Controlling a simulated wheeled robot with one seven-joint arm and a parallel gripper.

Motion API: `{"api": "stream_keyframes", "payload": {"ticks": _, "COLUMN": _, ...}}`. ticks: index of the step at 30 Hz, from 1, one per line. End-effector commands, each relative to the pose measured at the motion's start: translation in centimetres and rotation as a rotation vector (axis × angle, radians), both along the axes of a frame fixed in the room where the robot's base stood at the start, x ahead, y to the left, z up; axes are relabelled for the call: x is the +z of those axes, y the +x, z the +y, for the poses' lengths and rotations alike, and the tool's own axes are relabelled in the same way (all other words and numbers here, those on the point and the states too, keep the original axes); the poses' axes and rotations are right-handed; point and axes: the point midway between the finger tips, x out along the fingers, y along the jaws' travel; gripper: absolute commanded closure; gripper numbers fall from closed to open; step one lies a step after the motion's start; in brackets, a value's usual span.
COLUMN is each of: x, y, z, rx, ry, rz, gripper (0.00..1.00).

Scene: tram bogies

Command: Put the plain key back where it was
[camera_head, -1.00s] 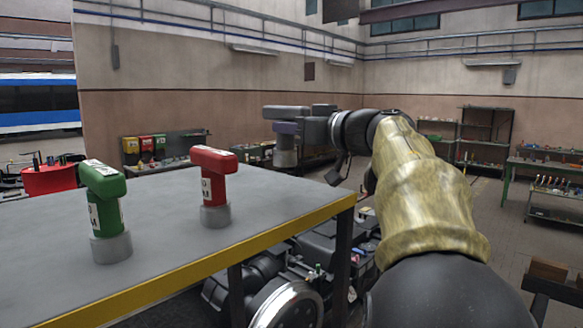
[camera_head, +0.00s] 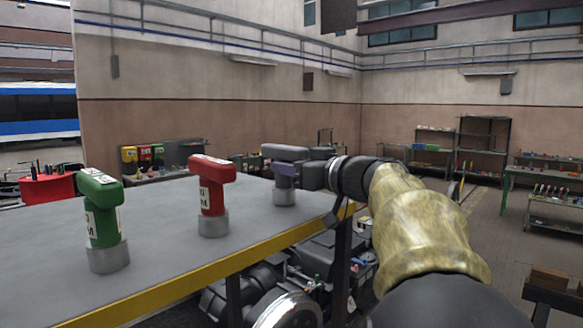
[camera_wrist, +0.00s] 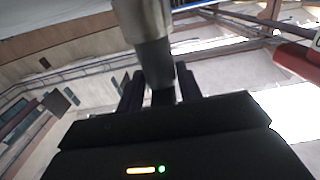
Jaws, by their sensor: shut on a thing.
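The plain grey T-shaped key (camera_head: 287,153) with a silver foot is upright at the far right part of the grey table (camera_head: 160,215). My gripper (camera_head: 285,169) is shut on its stem, reaching in from the right. I cannot tell whether the foot touches the tabletop or hangs just above it. In the wrist view the silver foot (camera_wrist: 143,20) and dark stem (camera_wrist: 156,70) show between my gripper's two dark fingers (camera_wrist: 158,90). A red key (camera_head: 212,185) and a green key (camera_head: 102,215) with white labels stand upright on the table to the left.
The table has a yellow front edge (camera_head: 220,270). Dark bogie machinery (camera_head: 290,290) lies below it on the right. The red key also shows at the right of the wrist view (camera_wrist: 298,62). Shelves (camera_head: 480,140) and benches stand far back.

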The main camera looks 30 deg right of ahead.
Motion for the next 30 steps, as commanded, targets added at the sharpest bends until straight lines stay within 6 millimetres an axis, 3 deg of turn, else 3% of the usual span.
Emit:
{"api": "stream_keyframes", "payload": {"ticks": 7, "x": -0.2, "y": 0.0, "z": 0.0, "rx": 0.0, "ry": 0.001, "rz": -0.002, "gripper": 1.0}}
{"api": "stream_keyframes", "payload": {"ticks": 8, "x": -0.3, "y": 0.0, "z": 0.0, "rx": 0.0, "ry": 0.0, "rz": 0.0, "gripper": 0.6}}
{"api": "stream_keyframes", "payload": {"ticks": 11, "x": -0.2, "y": 0.0, "z": 0.0, "rx": 0.0, "ry": 0.0, "rz": 0.0, "gripper": 0.42}}
{"api": "stream_keyframes", "payload": {"ticks": 22, "x": 0.1, "y": 0.0, "z": 0.0, "rx": 0.0, "ry": -0.001, "rz": 0.0, "gripper": 0.42}}
{"api": "stream_keyframes", "payload": {"ticks": 30, "x": -0.2, "y": -3.6, "z": -1.4, "rx": -0.004, "ry": -0.003, "rz": -0.001, "gripper": 0.42}}
